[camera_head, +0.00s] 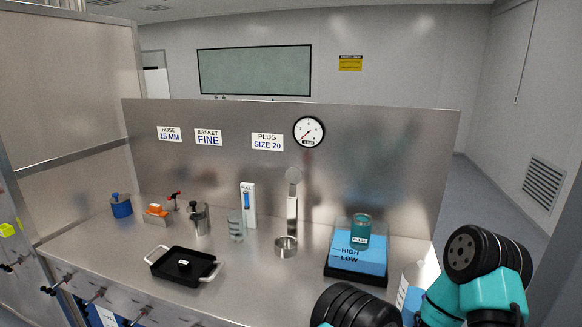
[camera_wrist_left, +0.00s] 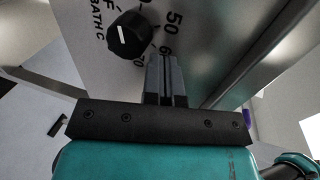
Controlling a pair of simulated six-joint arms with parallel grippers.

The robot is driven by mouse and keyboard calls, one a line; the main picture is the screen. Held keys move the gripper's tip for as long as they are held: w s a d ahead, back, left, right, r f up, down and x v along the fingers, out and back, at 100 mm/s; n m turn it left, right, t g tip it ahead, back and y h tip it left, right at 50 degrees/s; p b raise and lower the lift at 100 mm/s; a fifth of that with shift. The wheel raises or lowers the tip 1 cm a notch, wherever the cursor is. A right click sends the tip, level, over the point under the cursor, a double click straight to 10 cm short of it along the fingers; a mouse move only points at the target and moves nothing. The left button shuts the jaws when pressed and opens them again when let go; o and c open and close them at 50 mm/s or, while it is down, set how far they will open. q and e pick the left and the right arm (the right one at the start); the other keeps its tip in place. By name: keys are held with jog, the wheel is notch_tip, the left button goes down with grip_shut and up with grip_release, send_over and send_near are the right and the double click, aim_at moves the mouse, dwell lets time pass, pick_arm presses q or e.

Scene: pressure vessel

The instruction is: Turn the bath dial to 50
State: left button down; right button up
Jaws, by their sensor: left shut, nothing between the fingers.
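The bath dial (camera_wrist_left: 130,35) is a round black knob on a light panel in the left wrist view. A short white mark shows on its face, and I cannot tell surely which number it points to. The printed numbers 50, 60 and 70 run around its right and lower side, with "BATH C" at its left. My left gripper (camera_wrist_left: 166,64) is shut and empty, its fingertips just below and right of the knob, over the area by the 60. It appears apart from the knob. The dial is not seen in the head view, and neither gripper's fingers show there.
The steel bench (camera_head: 110,240) holds a black tray (camera_head: 160,268), a small steel cup (camera_head: 286,246), a glass beaker (camera_head: 236,226) and a blue block marked HIGH and LOW (camera_head: 352,262). A gauge (camera_head: 309,131) is on the back panel. My arm links cover the lower right.

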pick_arm(q)
jog(key=v, duration=0.2)
jog(key=f+v, duration=0.1)
jog(key=v, duration=0.2)
jog(key=shift+s+a+f, duration=0.1)
jog(key=shift+s+a, duration=0.05)
jog(key=shift+s, duration=0.35)
